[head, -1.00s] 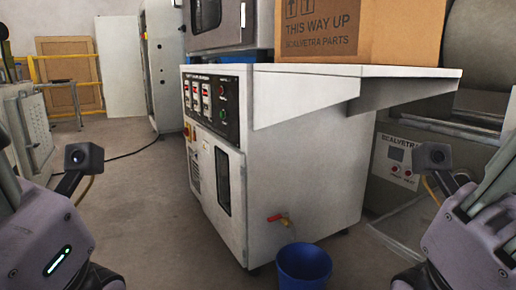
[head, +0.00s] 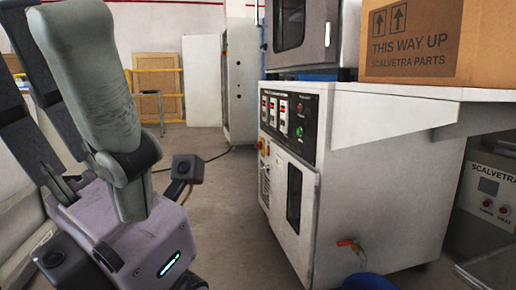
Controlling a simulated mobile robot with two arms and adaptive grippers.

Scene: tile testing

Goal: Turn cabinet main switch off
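The white cabinet (head: 372,190) stands right of centre, with a black control panel (head: 288,118) on its front. A small red-and-yellow switch (head: 263,147) sits on the front's left edge, below the panel, seen at a steep angle. Its setting is too small to read. My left gripper (head: 75,75) is large and near at the left, pointing up, well apart from the cabinet. Its fingers overlap and run partly out of the picture, so I cannot tell whether it is open. My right gripper is out of view.
A cardboard box (head: 425,45) sits on the cabinet's worktop (head: 400,92). A red-handled tap (head: 348,244) juts from the cabinet's side above a blue bucket (head: 369,282). A black cable (head: 215,157) crosses the floor. Clear floor (head: 230,225) lies left of the cabinet.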

